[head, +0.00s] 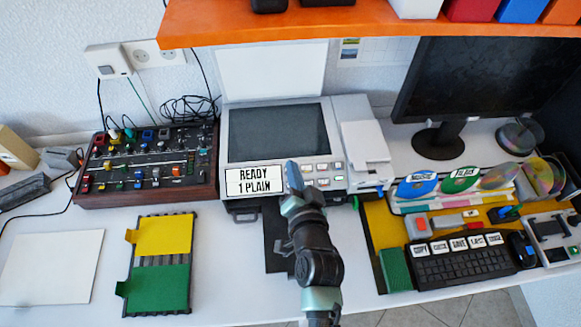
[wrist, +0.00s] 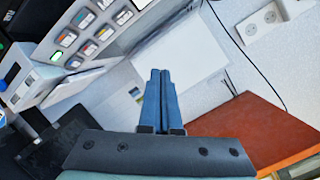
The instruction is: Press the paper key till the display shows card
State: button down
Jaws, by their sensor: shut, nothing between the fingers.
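The grey copier (head: 280,160) stands against the wall with its lid up. Its display (head: 253,180) reads "READY 1 PLAIN". A block of small keys (head: 323,174) sits to the right of the display; the labels are too small to tell which is the paper key. My gripper (head: 291,166) is shut and empty, in front of the panel between the display and the keys, and hides part of it. I cannot tell contact in the head view. In the wrist view the fingers (wrist: 160,75) are closed together, and the keys (wrist: 90,28) lie to their upper left, apart from them.
An orange shelf (head: 360,28) hangs above the copier. A mixer board (head: 150,165) stands at left, with yellow and green cards (head: 163,235) in front. A monitor (head: 470,85), discs (head: 460,178) and a keyboard (head: 460,265) are at right.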

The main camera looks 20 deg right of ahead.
jog(key=w+f+b, duration=0.1)
jog(key=f+b, duration=0.1)
jog(key=w+f+b, duration=0.1)
jog(key=f+b, duration=0.1)
jog(key=w+d+f+b, duration=0.1)
jog(key=f+b, duration=0.1)
jog(key=shift+w+f+b, duration=0.15)
jog(key=shift+f+b, duration=0.15)
jog(key=shift+b, duration=0.05)
jog(key=shift+w+d+f+b, duration=0.1)
jog(key=shift+w+f+b, duration=0.3)
jog(key=shift+f+b, duration=0.15)
dwell(1.4)
jog(key=shift+w+f+b, duration=0.2)
jog(key=shift+f+b, duration=0.15)
jog(key=shift+b, duration=0.05)
jog(key=shift+w+d+f+b, duration=0.1)
jog(key=shift+w+f+b, duration=0.1)
jog(key=shift+f+b, duration=0.2)
dwell(0.5)
jog(key=shift+r, duration=0.15)
jog(key=shift+s+r+p, duration=0.4)
jog(key=shift+r+p, duration=0.25)
jog(key=shift+p, duration=0.15)
